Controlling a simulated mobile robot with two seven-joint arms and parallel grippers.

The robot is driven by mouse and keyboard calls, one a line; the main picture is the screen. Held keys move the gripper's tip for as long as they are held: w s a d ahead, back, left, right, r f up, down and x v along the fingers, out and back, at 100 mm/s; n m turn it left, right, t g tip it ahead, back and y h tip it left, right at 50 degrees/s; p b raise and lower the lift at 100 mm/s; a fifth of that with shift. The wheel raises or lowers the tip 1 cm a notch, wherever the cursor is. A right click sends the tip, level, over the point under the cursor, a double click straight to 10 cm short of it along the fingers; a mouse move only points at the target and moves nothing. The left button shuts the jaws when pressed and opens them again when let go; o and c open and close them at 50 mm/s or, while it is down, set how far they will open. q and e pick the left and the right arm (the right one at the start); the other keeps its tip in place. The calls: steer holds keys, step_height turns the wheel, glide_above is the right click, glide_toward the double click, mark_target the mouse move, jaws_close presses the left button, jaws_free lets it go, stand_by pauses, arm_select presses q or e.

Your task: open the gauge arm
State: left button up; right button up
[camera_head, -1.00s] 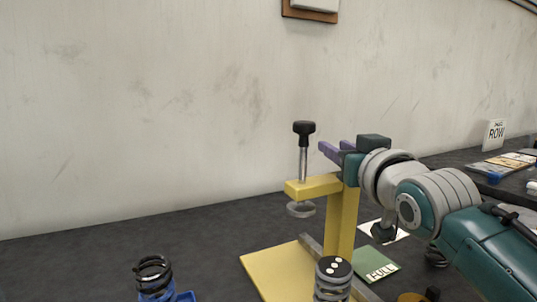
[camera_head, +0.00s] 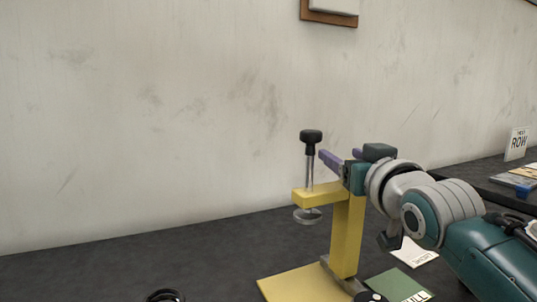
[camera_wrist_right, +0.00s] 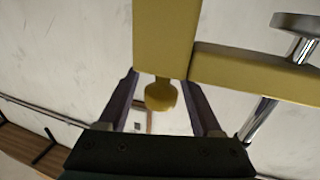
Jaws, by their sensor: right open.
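The gauge stand has a yellow post (camera_head: 346,240) on a yellow base (camera_head: 290,289). Its yellow gauge arm (camera_head: 318,195) reaches left from the post top and carries a rod with a black knob (camera_head: 311,136) above and a round metal foot (camera_head: 307,216) below. My right gripper (camera_head: 340,157) is open beside the post top, its purple fingers pointing left. In the right wrist view, a rounded yellow knob (camera_wrist_right: 161,97) on the end of a yellow bar (camera_wrist_right: 165,38) lies between the open fingers, with gaps at both sides. My left gripper is out of view.
A green card (camera_head: 396,286) and a white card (camera_head: 413,252) lie right of the stand, partly behind my right arm. A ROW sign (camera_head: 517,143) stands at the far right. The dark table left of the stand is mostly clear.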

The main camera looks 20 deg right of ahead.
arm_select(q)
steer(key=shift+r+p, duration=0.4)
steer(key=shift+p, duration=0.05)
arm_select(e)
steer(key=s+a, duration=0.1)
steer(key=s, duration=0.8)
steer(key=shift+s+a, duration=0.4)
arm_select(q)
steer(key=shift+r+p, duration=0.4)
arm_select(e)
steer(key=s+a+f+n+g+y+p, duration=0.1)
steer(key=s+a+g+p, duration=0.3)
steer(key=s, duration=0.5)
steer(key=s+a+f+n+g+y+p, duration=0.1)
steer(key=s+a+f+n+g+p, duration=0.1)
steer(key=s+g+p, duration=0.45)
steer(key=s+a+f+n+g+y+p, duration=0.1)
steer(key=s+a+g+y, duration=0.2)
steer(key=s, duration=0.7)
arm_select(q)
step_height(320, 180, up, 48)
steer(key=p, duration=3.6)
arm_select(e)
step_height(320, 180, up, 36)
steer(key=h, duration=0.1)
steer(key=shift+w, duration=0.35)
